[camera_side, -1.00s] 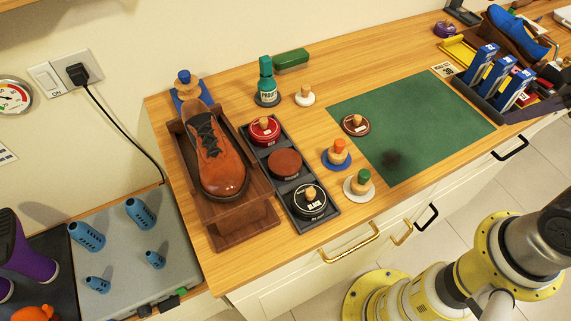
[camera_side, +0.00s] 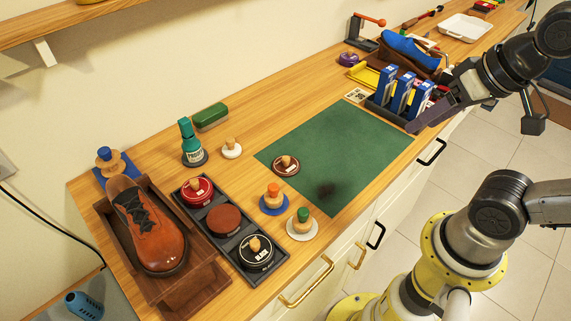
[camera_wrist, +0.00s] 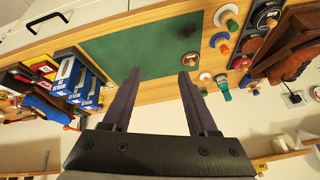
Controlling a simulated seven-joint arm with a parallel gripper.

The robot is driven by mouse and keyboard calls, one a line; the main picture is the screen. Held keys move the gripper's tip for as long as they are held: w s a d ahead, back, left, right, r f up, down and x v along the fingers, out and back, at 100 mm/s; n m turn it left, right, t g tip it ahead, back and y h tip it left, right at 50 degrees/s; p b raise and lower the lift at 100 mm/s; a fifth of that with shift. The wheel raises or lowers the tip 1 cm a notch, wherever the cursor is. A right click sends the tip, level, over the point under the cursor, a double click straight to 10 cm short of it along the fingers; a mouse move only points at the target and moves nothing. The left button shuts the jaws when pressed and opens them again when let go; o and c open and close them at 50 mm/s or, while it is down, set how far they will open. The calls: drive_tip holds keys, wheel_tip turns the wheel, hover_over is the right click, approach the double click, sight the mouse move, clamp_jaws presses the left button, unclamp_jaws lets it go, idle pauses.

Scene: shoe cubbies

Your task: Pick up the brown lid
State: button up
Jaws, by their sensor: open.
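The brown lid (camera_side: 286,168) is a dark disc with a wooden knob, lying knob up on the left part of the green mat (camera_side: 345,140). It also shows in the wrist view (camera_wrist: 189,62), close to the tip of the right finger in that picture. My gripper (camera_wrist: 158,75) is open, with nothing between its fingers. In the side view my gripper (camera_side: 432,114) is at the right, by the blue boxes, well away from the lid.
A dark tray (camera_side: 272,262) holds red, brown and black tins. A white-based knob (camera_side: 231,148) and a green bottle (camera_side: 190,140) stand behind. Blue boxes (camera_side: 402,92) are right. Most of the mat is clear.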

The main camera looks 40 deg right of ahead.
drive_tip(key=w+a+r+m, duration=0.2)
drive_tip(key=w+r+m, duration=0.3)
drive_tip(key=w+m, duration=0.35)
drive_tip(key=m+g+y, duration=0.1)
drive_tip(key=m+g, duration=0.4)
drive_tip(key=m, duration=0.3)
hover_over(286, 158)
drive_tip(key=f, duration=1.8)
drive_tip(key=shift+d+f, duration=0.3)
drive_tip(key=shift+a+f, duration=0.2)
drive_tip(key=shift+f, duration=2.9)
clamp_jaws()
